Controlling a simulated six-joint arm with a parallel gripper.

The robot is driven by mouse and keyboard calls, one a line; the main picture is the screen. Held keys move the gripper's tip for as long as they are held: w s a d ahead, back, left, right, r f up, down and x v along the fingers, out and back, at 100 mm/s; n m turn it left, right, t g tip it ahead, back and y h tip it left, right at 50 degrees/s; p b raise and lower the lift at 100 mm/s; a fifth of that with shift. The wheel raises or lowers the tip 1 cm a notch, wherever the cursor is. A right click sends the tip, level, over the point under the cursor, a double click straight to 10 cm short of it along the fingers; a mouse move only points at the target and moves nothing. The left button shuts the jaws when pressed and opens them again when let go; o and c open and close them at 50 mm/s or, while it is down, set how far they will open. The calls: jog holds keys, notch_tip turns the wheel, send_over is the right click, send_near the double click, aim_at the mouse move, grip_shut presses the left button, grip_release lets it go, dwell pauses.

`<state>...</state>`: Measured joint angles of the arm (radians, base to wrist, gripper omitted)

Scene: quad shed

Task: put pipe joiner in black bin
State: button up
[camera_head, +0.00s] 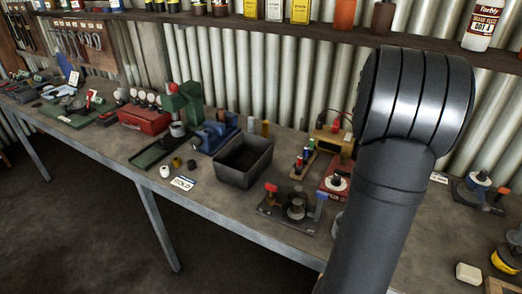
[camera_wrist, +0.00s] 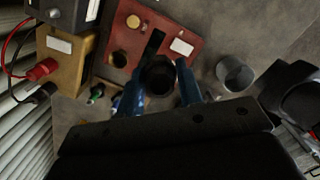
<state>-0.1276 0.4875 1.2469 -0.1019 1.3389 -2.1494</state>
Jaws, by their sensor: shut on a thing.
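In the wrist view my gripper (camera_wrist: 158,82) has its blue fingers closed on either side of a dark round piece, which I take to be the pipe joiner (camera_wrist: 158,75). It is seen end-on, over or in front of a red plate (camera_wrist: 185,25); the gap beneath it cannot be judged. The black bin (camera_head: 232,172) stands upright on the bench in the head view, near the middle, and its visible inside looks empty. In the head view my arm covers the right side, and the gripper and held piece are hidden behind it.
A fixture with a red knob (camera_head: 271,188) stands just right of the bin, and a blue vice (camera_head: 213,136) behind its left side. Small rings and a card (camera_head: 182,183) lie to its left. In the wrist view a grey cup (camera_wrist: 236,74) stands right of the held piece.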

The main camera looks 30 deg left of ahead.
jog(key=s+a+n, duration=0.3)
jog(key=s+a, duration=0.2)
jog(key=a, duration=0.7)
jog(key=s+a+n, duration=0.2)
jog(key=s+a, duration=0.3)
jog(key=a, duration=0.8)
jog(key=s+a+n, duration=0.3)
jog(key=s+a, duration=0.1)
jog(key=a, duration=0.8)
jog(key=shift+y, duration=0.4)
jog(key=shift+s+a+f, duration=0.15)
jog(key=shift+f, duration=3.75)
jog(key=shift+s+a+f, duration=0.1)
jog(key=shift+s+f, duration=0.05)
jog(key=shift+f, duration=3.7)
jog(key=shift+f, duration=0.15)
jog(key=o, duration=0.9)
jog(key=shift+o, duration=0.2)
